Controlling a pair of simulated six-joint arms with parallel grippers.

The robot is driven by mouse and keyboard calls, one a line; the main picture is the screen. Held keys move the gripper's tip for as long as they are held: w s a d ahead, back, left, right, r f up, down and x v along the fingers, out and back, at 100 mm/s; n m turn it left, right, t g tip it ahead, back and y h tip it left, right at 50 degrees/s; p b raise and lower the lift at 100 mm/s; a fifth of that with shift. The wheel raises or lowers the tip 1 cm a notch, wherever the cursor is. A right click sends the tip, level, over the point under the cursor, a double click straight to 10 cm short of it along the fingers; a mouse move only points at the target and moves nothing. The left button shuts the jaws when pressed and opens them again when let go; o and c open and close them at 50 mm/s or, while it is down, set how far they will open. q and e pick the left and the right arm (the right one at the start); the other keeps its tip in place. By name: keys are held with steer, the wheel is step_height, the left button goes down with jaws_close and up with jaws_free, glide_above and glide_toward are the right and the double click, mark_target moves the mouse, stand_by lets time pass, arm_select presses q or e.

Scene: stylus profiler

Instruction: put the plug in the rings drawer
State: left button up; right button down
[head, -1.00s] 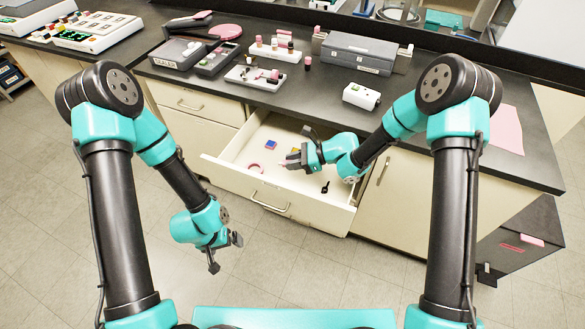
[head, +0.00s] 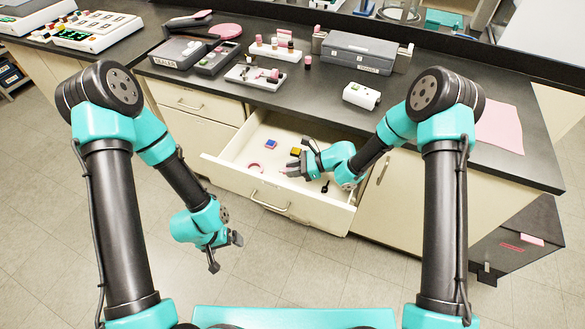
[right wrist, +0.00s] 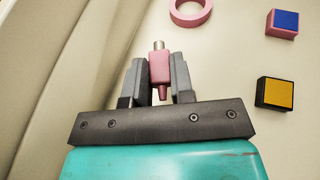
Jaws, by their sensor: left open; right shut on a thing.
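The drawer (head: 228,176) below the worktop is pulled open; I see no label on it. My right gripper (head: 284,171) is inside the drawer outline, near its front wall. In the right wrist view this gripper (right wrist: 159,75) is shut on the plug (right wrist: 160,68), a small pink piece with a metal tip. A pink ring (head: 256,168) lies on the drawer floor and shows in the right wrist view (right wrist: 190,10). The plug's height above the floor is hard to tell. My left gripper (head: 226,254) is open and empty, low in front of the cabinets.
The drawer also holds a pink-and-blue block (head: 271,145), a black-and-yellow block (head: 296,151) and a small black piece (head: 325,186). The worktop above carries a grey case (head: 358,52), a white device (head: 361,96) and white trays (head: 255,78).

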steer(key=shift+f, duration=0.1)
steer(key=c, duration=1)
jaws_free()
steer(key=shift+r, duration=0.6)
steer(key=v, duration=1.2)
steer(key=shift+s, duration=0.15)
